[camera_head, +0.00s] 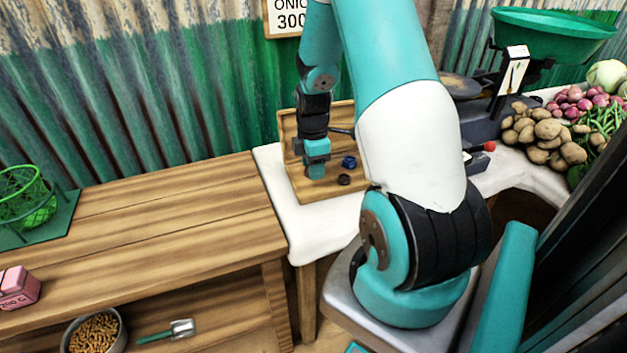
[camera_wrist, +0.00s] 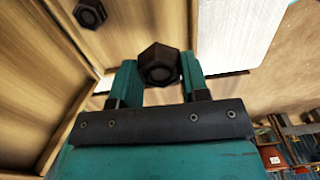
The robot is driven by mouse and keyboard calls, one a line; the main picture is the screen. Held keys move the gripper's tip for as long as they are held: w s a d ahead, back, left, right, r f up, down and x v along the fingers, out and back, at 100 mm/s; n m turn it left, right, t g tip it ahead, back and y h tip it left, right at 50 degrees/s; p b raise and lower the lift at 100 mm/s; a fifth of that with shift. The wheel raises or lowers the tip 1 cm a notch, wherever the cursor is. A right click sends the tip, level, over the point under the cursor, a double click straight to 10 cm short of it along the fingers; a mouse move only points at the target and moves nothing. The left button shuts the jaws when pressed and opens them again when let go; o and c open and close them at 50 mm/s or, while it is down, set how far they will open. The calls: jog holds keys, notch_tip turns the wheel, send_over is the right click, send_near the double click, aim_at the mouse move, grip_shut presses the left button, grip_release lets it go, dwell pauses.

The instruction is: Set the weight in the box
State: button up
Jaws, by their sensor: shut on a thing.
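My gripper (camera_head: 316,168) reaches down at the wooden box (camera_head: 289,128), which stands open on the white-topped counter with its lid raised behind. In the wrist view a dark hexagonal weight (camera_wrist: 160,64) sits between my two teal fingers, and they are shut on it. The held weight cannot be made out in the head view. A blue weight (camera_head: 349,162) and a dark weight (camera_head: 344,180) are in the box to the right of my gripper. One dark weight (camera_wrist: 90,13) shows at the wrist view's top left. Whether the held weight touches the box floor cannot be told.
A scale with a green pan (camera_head: 552,38) stands at the back right, beside potatoes (camera_head: 545,135) and onions (camera_head: 578,101). A wooden table (camera_head: 150,235) at left has clear room. A green basket (camera_head: 25,198) and a pink block (camera_head: 18,287) are at far left.

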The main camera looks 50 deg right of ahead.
aim_at(313, 188)
jog(key=shift+f, duration=2.15)
jog(key=o, duration=0.8)
jog(key=shift+f, duration=0.15)
jog(key=shift+c, duration=0.2)
